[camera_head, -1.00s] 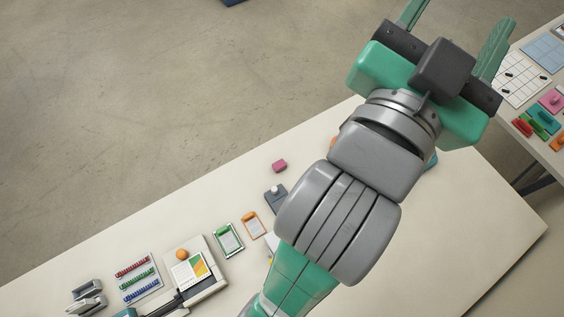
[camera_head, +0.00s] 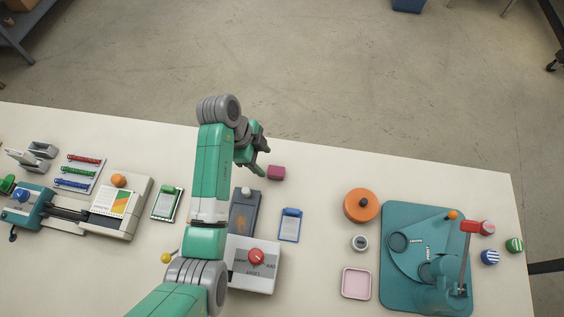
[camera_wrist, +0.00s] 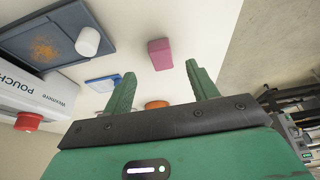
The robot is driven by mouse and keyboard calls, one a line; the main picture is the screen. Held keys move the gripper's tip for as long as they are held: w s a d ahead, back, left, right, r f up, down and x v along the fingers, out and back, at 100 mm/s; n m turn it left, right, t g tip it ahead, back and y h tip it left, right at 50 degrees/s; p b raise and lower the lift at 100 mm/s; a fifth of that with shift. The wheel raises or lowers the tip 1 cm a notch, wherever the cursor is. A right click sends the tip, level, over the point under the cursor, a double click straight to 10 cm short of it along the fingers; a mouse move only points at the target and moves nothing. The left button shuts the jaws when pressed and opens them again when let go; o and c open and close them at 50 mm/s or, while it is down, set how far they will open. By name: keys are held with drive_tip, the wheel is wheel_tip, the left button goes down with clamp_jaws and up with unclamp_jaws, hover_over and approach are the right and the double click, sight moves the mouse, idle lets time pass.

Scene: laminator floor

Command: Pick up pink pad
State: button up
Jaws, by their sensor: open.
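The pink pad (camera_head: 277,172) is a small dark-pink block lying on the white table near its far edge. In the wrist view the pad (camera_wrist: 160,54) shows beyond my fingertips, roughly midway between them, with nothing between the fingers. My gripper (camera_head: 261,160) is just left of the pad in the head view, with its fingers partly hidden by its own body. In the wrist view my gripper (camera_wrist: 160,76) is open and empty, and the pad is clear of both fingers.
A dark grey tray (camera_head: 238,222) with a white knob, a blue clipboard (camera_head: 289,224) and a pouch machine (camera_head: 262,276) with a red knob stand nearby. An orange round container (camera_head: 361,204) and a teal machine (camera_head: 398,284) are to the right. Table around the pad is clear.

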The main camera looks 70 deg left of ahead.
sight(276, 171)
drive_tip(key=x, duration=0.4)
drive_tip(key=b+x, duration=0.1)
drive_tip(key=x, duration=0.2)
drive_tip(key=shift+w+d+r, duration=0.1)
drive_tip(key=shift+w+d, duration=0.15)
drive_tip(key=shift+w, duration=0.15)
drive_tip(key=c, duration=1.1)
drive_tip(key=shift+o, duration=0.2)
drive_tip(key=shift+r, duration=0.1)
wheel_tip(276, 171, up, 10)
drive_tip(key=p, duration=0.1)
drive_tip(key=shift+p, duration=0.4)
